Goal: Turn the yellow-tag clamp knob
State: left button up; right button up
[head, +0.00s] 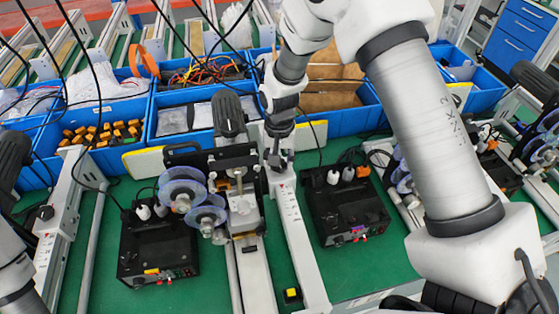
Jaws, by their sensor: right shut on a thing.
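My right gripper (277,158) points down at the dark part beside the middle coder (228,180). Its fingers are shut on a small dark thing, which looks like the clamp knob; the fingers mostly hide it. A yellow tag (152,271) shows on the front of the black control box (158,245) left of the middle coder. Another black box (345,212), right of the gripper, carries a purple tag (357,230). My left gripper is out of view; only part of my left arm shows at the lower left edge.
Translucent reels (182,188) sit on the coder's left side. Blue bins (188,113) with parts stand behind. Dark cables hang at upper left. Green bench surface (195,298) is bare at the front.

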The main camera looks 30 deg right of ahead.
dwell(0.4)
jog(key=o, duration=0.9)
jog(key=shift+c, duration=0.2)
jog(key=shift+o, duration=1.3)
jog(key=shift+w, duration=0.1)
jog(key=shift+w+f, duration=0.1)
notch_tip(320, 180, up, 12)
